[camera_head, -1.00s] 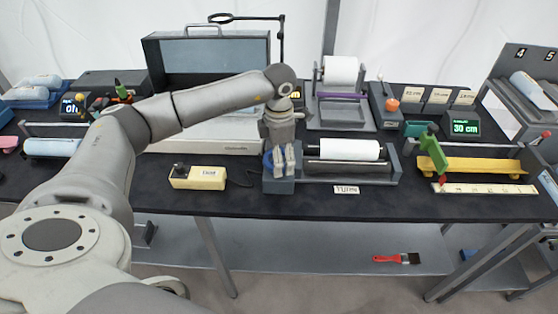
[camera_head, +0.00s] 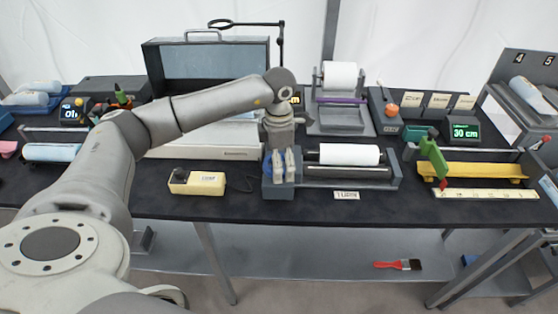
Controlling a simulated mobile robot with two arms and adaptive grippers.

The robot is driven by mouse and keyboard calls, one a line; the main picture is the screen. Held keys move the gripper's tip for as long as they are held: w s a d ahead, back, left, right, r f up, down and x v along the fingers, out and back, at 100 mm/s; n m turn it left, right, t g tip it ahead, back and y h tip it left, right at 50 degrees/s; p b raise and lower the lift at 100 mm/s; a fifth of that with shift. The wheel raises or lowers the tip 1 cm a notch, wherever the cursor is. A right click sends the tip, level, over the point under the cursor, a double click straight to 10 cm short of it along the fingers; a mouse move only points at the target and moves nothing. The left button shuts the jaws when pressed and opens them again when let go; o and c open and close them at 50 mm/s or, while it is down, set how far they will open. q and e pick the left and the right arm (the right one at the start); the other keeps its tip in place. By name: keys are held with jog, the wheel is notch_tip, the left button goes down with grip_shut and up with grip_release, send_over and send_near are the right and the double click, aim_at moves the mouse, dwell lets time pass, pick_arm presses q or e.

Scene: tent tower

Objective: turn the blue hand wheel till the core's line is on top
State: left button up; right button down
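The blue hand wheel (camera_head: 268,164) is at the left end of the grey roller stand, mostly hidden behind my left gripper. My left gripper (camera_head: 284,165) points down at the wheel, its pale fingers in front of it. I cannot tell whether the fingers are closed on the wheel. The white core (camera_head: 349,154) lies level in the stand (camera_head: 392,170), above a dark roller. I see no line on the core's visible side. A label reading TURN (camera_head: 346,195) sits in front of the stand. My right gripper is not in view.
A yellow trough (camera_head: 473,171) with a green part and a ruler is to the right. A white roll on a holder (camera_head: 340,76) stands behind. A red brush (camera_head: 398,265) lies on the lower shelf.

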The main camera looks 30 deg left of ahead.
pick_arm(q)
notch_tip(320, 180, up, 12)
dwell(0.6)
jog(key=shift+d+f, duration=0.1)
dwell(0.4)
